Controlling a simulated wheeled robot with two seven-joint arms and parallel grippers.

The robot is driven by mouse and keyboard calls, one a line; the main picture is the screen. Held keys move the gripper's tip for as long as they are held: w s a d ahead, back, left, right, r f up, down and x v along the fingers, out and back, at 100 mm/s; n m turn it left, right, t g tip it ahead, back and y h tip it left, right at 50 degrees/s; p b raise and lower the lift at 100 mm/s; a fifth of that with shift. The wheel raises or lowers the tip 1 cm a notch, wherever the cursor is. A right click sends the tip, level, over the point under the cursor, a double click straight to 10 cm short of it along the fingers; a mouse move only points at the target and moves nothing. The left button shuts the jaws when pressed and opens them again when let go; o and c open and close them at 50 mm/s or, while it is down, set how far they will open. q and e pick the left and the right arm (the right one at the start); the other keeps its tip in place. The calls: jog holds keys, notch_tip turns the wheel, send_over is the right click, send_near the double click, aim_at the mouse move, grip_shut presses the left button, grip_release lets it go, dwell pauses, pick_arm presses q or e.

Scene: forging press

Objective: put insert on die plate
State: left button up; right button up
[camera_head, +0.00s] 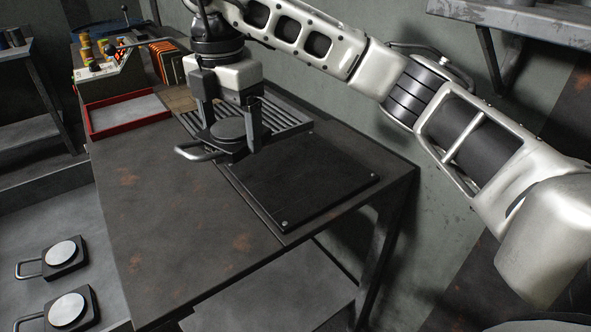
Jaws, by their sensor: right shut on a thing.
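My right gripper (230,138) comes down from above and is shut on a black insert (228,129). The insert has a dark round disc on top and a metal loop handle pointing left. The die plate (305,182), a flat black square with small bolts at its corners, lies on the worktable. The held insert is over the plate's back left edge, next to a slatted rack. I cannot tell whether it touches anything below. My left gripper is out of view.
Two more inserts with pale discs (66,252) (67,309) lie on a lower grey surface at left. A red-rimmed tray (128,132), a slatted rack (290,117) and a control box (105,70) stand at the back. The worktable's front left (165,210) is clear.

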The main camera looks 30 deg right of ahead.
jog(key=m, duration=0.1)
jog(key=w+m, duration=0.1)
jog(key=m, duration=0.1)
jog(key=shift+w+a+r, duration=0.1)
jog(key=shift+w+r, duration=0.05)
jog(key=shift+r, duration=0.2)
jog(key=shift+d, duration=0.2)
send_near(305, 179)
jog(key=a+r, duration=0.2)
jog(key=a, duration=0.2)
jog(key=shift+m, duration=0.3)
jog(key=d+f, duration=0.1)
jog(key=d+f+b, duration=0.1)
jog(key=f, duration=0.1)
jog(key=shift+w+d+f, duration=0.1)
jog(key=shift+w+d, duration=0.05)
jog(key=shift+d, duration=0.1)
jog(key=shift+d+f, duration=0.5)
jog(key=shift+f, duration=0.1)
jog(key=f, duration=0.2)
jog(key=shift+d+f, duration=0.35)
jog(key=shift+f, duration=0.55)
jog(key=shift+f, duration=0.1)
